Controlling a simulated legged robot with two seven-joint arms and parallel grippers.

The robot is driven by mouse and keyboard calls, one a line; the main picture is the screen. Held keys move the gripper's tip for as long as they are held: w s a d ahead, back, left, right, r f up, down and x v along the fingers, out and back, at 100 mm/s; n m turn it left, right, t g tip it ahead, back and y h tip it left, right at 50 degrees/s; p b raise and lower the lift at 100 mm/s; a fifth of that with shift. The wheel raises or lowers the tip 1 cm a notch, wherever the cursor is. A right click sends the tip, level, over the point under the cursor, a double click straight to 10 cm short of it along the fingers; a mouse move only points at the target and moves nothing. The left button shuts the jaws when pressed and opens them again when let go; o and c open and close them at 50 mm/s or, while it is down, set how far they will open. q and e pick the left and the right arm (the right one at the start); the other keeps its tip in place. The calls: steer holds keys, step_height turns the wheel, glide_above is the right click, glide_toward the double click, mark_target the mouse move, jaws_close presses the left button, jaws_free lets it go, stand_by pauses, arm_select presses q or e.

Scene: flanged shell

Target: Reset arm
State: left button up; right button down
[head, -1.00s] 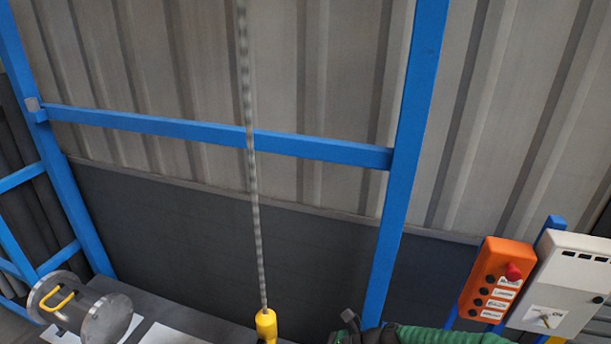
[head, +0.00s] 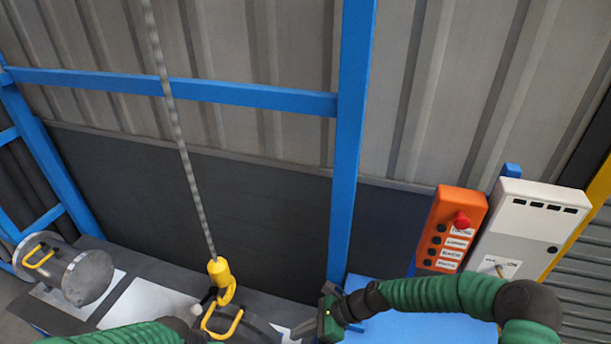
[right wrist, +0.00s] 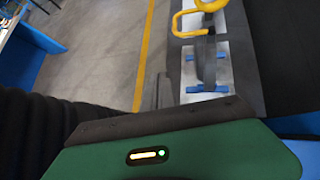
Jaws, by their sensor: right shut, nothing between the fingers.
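My right arm comes in from the right in a green ribbed sleeve. Its gripper (head: 326,318) is shut and empty, low in the middle of the head view, to the right of a yellow handle (head: 222,322). In the right wrist view my green gripper housing fills the bottom, and its fingers do not show clearly. My left arm's green sleeve (head: 130,335) shows at the bottom left edge. Its gripper's jaws cannot be made out there.
A yellow hoist hook (head: 220,274) hangs on a chain beside the yellow handle. A metal flanged cylinder (head: 87,278) lies on the bench at left. An orange button box (head: 450,228) and a grey switch cabinet (head: 522,232) stand at right. A blue post (head: 350,130) rises behind my right gripper.

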steer(key=s+d+f+n+h+b, duration=0.6)
steer(key=s+d+f+n+b, duration=0.15)
steer(key=d+n+b, duration=0.2)
steer(key=s+d+n+t+h+b, duration=0.3)
steer(key=d+n+b, duration=0.4)
steer(key=d+n, duration=0.3)
steer(key=shift+s+d+r+h+b, duration=0.4)
steer(key=shift+s+d+r+h, duration=0.15)
steer(key=shift+s, duration=0.45)
steer(key=shift+s+d, duration=0.15)
